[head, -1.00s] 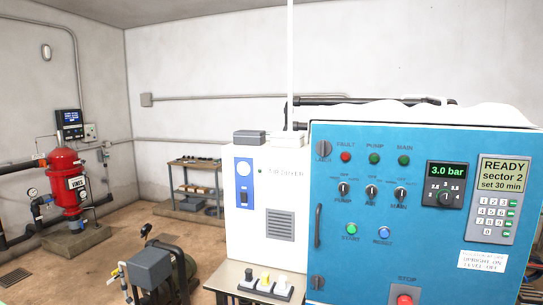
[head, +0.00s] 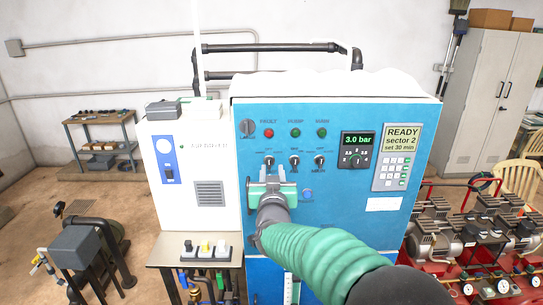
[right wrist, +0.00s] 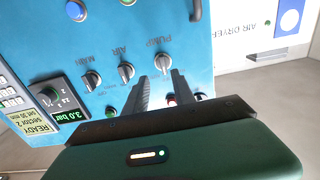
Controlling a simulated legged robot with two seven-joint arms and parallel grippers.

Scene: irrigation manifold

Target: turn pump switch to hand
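The pump switch (head: 269,161) is the leftmost of three black knobs in a row on the blue control panel (head: 345,215). Its pointer looks roughly upright in the head view; its position labels are too small to read. My right gripper (head: 270,183) is in front of the panel just below this switch. In the right wrist view, the pump switch (right wrist: 162,62) shows just beyond and between the fingertips of the right gripper (right wrist: 161,77). The fingers are apart with nothing between them; contact with the knob cannot be made out. My left gripper is not in view.
The air switch (head: 294,161) and main switch (head: 319,161) sit close to the right. A blue button (head: 308,194) is beside my gripper. The white air dryer (head: 190,180) stands left of the panel. Red compressors (head: 455,240) and a cabinet (head: 490,95) are at the right.

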